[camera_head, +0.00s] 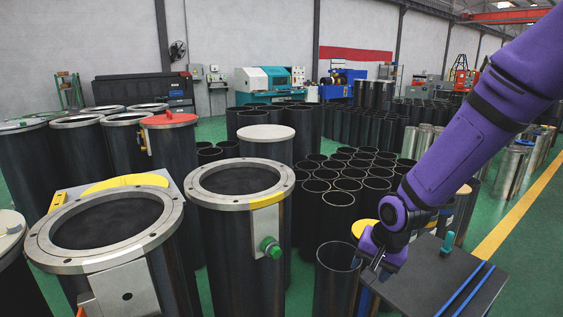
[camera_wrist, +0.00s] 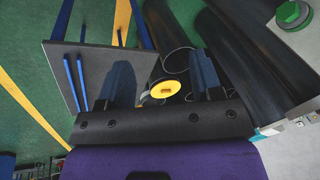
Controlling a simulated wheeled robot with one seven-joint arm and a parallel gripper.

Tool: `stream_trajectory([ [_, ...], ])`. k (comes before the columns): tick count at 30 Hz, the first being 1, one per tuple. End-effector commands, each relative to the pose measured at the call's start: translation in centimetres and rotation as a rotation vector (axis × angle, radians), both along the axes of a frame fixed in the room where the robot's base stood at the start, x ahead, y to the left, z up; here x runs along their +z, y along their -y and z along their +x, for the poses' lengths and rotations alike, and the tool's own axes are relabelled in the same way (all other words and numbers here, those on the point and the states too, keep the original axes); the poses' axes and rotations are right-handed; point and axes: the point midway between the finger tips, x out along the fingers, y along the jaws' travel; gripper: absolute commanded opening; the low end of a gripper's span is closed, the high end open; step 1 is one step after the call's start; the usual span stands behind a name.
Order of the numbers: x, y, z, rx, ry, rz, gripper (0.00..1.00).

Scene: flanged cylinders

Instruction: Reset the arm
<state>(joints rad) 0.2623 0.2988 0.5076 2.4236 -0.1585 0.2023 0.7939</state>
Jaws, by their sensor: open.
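My purple arm reaches in from the upper right in the head view. My gripper (camera_head: 376,262) hangs beside the left edge of a dark table (camera_head: 440,272), above an open black tube (camera_head: 338,257). In the wrist view my gripper (camera_wrist: 160,82) shows two dark fingers spread apart, with nothing held between them. A yellow round piece (camera_wrist: 165,89) shows between the fingers, beyond them. In the head view a yellow disc (camera_head: 364,228) is partly hidden behind my wrist.
Large flanged cylinders (camera_head: 240,179) stand to the left, one with a green knob (camera_head: 270,247). Several open black pipes (camera_head: 330,190) are packed behind my gripper. Two blue rods (camera_head: 466,290) lie on the dark table. Green floor (camera_head: 520,225) is open at the right.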

Motion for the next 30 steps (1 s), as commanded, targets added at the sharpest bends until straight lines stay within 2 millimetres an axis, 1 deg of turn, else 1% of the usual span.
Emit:
stream_trajectory([
  [1, 1.6, 0.7, -0.3, 0.017, 0.021, -0.034, 0.60],
  [8, 7.5, 3.4, -2.4, 0.092, 0.073, -0.163, 0.60],
  [12, 11.1, 4.8, -4.3, 0.129, 0.102, -0.222, 0.60],
  [14, 12.6, 5.4, -5.2, 0.145, 0.112, -0.244, 0.60],
  [21, 18.0, 7.3, -9.7, 0.208, 0.158, -0.303, 0.60],
  [23, 19.2, 7.7, -11.0, 0.223, 0.171, -0.311, 0.60],
  [27, 21.7, 8.6, -14.2, 0.264, 0.200, -0.320, 0.60],
  [30, 23.1, 9.1, -16.5, 0.296, 0.223, -0.319, 0.60],
])
